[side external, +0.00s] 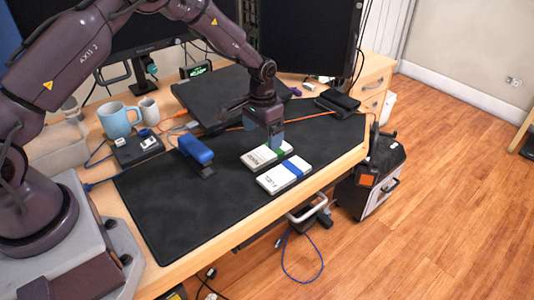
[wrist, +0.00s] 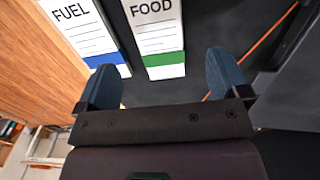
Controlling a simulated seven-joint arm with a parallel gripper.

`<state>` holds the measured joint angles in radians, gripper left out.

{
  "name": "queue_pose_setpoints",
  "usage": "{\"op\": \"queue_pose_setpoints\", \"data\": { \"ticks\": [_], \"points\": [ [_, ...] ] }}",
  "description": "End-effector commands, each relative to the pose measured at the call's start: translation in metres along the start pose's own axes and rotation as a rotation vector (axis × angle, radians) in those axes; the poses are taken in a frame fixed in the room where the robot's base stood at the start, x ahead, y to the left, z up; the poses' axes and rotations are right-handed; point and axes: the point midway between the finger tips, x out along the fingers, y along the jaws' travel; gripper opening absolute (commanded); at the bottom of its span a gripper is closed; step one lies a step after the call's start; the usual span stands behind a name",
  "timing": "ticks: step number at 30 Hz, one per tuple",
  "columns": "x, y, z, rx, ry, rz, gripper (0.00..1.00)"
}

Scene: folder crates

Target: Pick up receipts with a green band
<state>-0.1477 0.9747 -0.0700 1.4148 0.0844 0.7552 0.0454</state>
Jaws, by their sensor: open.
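The receipts with a green band (side external: 258,159) are a flat white stack on the dark desk mat. In the wrist view they are marked FOOD (wrist: 155,32), with the green band at their near end. A similar white stack with a blue band (side external: 270,183), marked FUEL (wrist: 82,28), lies beside them, nearer the mat's front edge. My gripper (side external: 275,138) is over the green-banded stack, pointing down. In the wrist view its blue fingers (wrist: 163,65) are apart with nothing between them. The FOOD stack shows ahead of the gap. Exact fingertip height is hard to tell.
A blue stapler (side external: 195,149) lies left of the stacks on the mat (side external: 185,215). A black laptop (side external: 212,92) stands behind my gripper. Mugs (side external: 118,120) are at the back left. An orange cable (side external: 308,117) runs behind the stacks. The mat's front left is clear.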

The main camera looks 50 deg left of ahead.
Motion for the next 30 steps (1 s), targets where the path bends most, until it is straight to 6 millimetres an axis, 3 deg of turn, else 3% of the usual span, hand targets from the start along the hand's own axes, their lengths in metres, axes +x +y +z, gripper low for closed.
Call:
{"op": "queue_pose_setpoints", "data": {
  "ticks": [5,15,23,25,30],
  "points": [
    [0.013,0.0,0.001,0.0,-0.001,0.0,0.94],
    [0.058,0.002,0.003,0.0,-0.001,0.0,0.94],
    [0.061,0.002,0.002,0.0,0.001,0.0,0.94],
    [0.061,0.002,0.002,0.0,0.001,0.0,0.84],
    [0.061,0.002,0.002,0.0,0.001,0.0,0.45]
  ]
}}
